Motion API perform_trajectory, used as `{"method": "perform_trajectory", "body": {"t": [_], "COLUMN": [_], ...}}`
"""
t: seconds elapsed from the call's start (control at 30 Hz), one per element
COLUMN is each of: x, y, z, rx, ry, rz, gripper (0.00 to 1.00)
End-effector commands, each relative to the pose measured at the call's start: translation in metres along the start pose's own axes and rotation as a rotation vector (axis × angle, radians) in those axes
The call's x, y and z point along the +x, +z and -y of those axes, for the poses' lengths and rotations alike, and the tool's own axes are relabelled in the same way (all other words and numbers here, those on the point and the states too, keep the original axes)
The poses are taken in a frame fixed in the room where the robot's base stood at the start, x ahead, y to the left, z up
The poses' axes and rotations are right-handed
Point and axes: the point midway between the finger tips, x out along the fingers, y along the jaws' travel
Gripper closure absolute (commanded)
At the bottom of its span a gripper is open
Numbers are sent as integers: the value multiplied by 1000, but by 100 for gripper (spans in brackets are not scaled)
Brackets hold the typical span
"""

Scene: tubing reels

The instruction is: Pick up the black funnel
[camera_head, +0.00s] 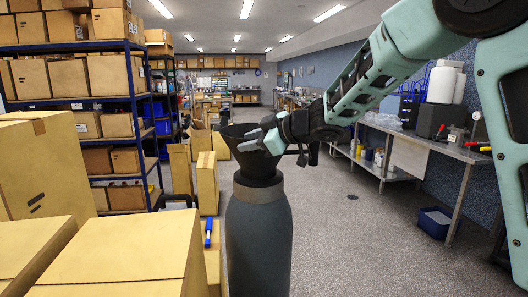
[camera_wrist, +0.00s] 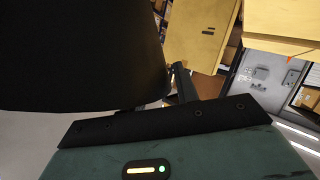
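In the wrist view, a large black shape, which looks like the funnel (camera_wrist: 75,50), fills the upper left, very close to my gripper. One dark finger (camera_wrist: 182,80) shows beside its edge; the other is hidden. I cannot tell whether the fingers are closed on the funnel.
Cardboard boxes (camera_head: 130,255) fill the near left, in front of a blue shelf rack (camera_head: 75,103) of boxes. Upright cartons (camera_head: 207,183) stand behind the bottle-shaped body. A metal workbench (camera_head: 432,146) runs along the right, with a blue bin (camera_head: 435,222) below. The floor (camera_head: 345,225) between is open.

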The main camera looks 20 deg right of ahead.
Motion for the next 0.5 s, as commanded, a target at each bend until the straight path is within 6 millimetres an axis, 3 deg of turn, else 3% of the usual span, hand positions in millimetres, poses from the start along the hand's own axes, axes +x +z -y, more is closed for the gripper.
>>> {"method": "perform_trajectory", "body": {"t": [0.13, 0.27, 0.5], "x": [0, 0, 0], "y": [0, 0, 1], "z": [0, 0, 0], "rx": [0, 0, 0], "ry": [0, 0, 0], "rz": [0, 0, 1], "gripper": [70, 100, 100]}}
